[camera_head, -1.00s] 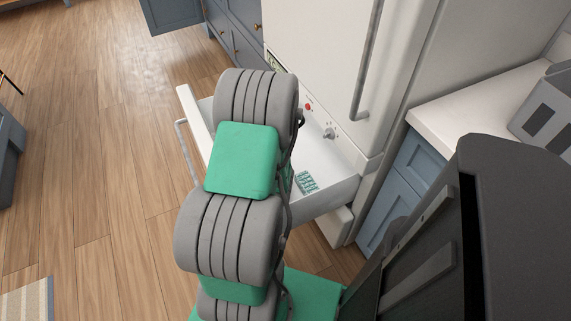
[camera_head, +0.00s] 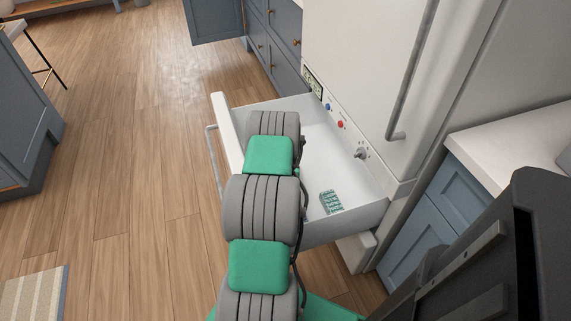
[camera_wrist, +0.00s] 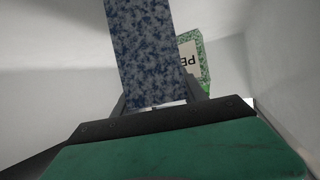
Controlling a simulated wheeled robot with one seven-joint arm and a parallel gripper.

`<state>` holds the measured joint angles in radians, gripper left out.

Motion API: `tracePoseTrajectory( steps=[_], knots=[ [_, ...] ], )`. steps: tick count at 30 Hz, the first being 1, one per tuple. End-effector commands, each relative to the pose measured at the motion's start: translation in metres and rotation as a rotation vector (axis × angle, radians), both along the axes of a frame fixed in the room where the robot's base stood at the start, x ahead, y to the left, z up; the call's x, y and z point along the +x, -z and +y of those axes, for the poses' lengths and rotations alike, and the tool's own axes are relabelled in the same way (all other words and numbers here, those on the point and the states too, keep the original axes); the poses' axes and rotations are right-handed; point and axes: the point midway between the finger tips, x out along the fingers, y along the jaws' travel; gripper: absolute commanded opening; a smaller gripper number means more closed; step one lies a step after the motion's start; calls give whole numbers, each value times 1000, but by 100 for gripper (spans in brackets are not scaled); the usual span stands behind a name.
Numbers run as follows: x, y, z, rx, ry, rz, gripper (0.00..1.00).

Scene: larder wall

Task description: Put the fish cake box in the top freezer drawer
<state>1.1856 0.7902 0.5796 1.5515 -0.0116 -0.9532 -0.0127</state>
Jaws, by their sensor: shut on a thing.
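The top freezer drawer (camera_head: 345,160) is pulled open, a white bin below the fridge door. My arm reaches over it in the head view and hides my gripper there. In the wrist view my gripper (camera_wrist: 154,97) is shut on a blue speckled box (camera_wrist: 142,50), the fish cake box. It stands up from between the fingers, and its label is not visible. White walls surround it, so it appears to be inside the drawer. I cannot tell whether it touches the drawer floor.
A green speckled box (camera_head: 331,202) lies at the drawer's near end. In the wrist view this green box (camera_wrist: 204,63) shows a partial "PE" label just behind the held box. Knobs sit on the panel above the drawer. The drawer's middle and back floor look clear.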

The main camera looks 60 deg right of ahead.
Motion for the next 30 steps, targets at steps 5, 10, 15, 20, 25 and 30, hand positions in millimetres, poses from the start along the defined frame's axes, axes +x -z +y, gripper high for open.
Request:
tracePoseTrajectory(
  steps=[5,10,15,20,25,30],
  knots=[
    [1,0,-3,-8,0,-3,0],
    [1,4,-2,-8,0,-3,0],
    [0,5,-1,-5,0,-2,60],
    [0,5,-1,-5,0,-2,72],
    [0,5,-1,-5,0,-2,72],
    [-2,-2,5,-3,0,-1,72]
  ],
)
